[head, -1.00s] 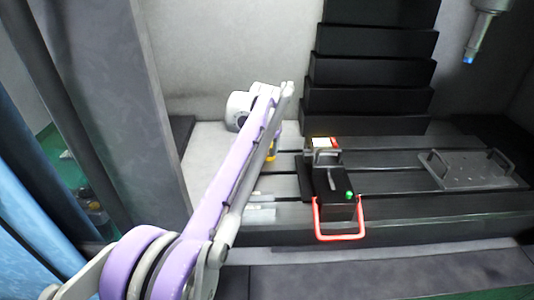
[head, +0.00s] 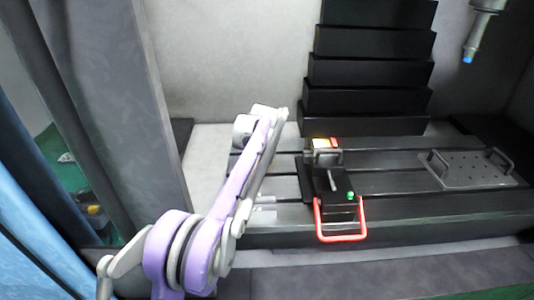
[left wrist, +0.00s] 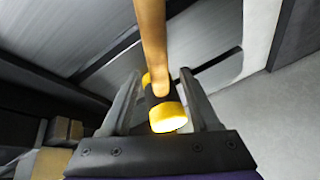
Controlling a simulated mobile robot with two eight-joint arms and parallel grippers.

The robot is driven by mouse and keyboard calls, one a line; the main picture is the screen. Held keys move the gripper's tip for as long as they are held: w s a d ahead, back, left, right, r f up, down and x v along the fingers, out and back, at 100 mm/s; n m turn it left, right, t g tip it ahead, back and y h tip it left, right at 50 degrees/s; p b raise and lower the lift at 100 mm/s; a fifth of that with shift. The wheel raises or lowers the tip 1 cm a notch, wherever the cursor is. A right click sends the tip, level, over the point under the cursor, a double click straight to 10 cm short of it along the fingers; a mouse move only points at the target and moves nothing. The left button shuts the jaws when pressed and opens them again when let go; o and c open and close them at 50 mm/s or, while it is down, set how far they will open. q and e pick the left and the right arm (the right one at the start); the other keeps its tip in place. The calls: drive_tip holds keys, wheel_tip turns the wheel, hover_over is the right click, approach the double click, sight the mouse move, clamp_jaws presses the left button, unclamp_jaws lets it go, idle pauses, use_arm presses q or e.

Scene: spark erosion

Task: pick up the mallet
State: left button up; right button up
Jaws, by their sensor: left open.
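The mallet (left wrist: 167,114) shows in the left wrist view. It has a tan wooden handle running up to the top edge and a dark head with yellow faces. My left gripper (left wrist: 160,74) is open, with one finger on each side of the mallet's head. Whether either finger touches it, I cannot tell. My right gripper is in neither view.
A black vise-like fixture with a red handle (head: 341,238) stands on the slotted machine table (head: 400,207), right of my arm. A perforated plate (head: 470,170) with two handles lies further right. Black stepped covers (head: 368,70) rise behind. A grey wall panel (head: 130,130) stands left.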

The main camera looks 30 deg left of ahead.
use_arm(q)
drive_tip(key=shift+w+a+f, duration=0.2)
drive_tip(key=shift+w+f, duration=0.05)
drive_tip(key=shift+f, duration=0.4)
clamp_jaws()
drive_tip(key=shift+r, duration=0.1)
idle(0.8)
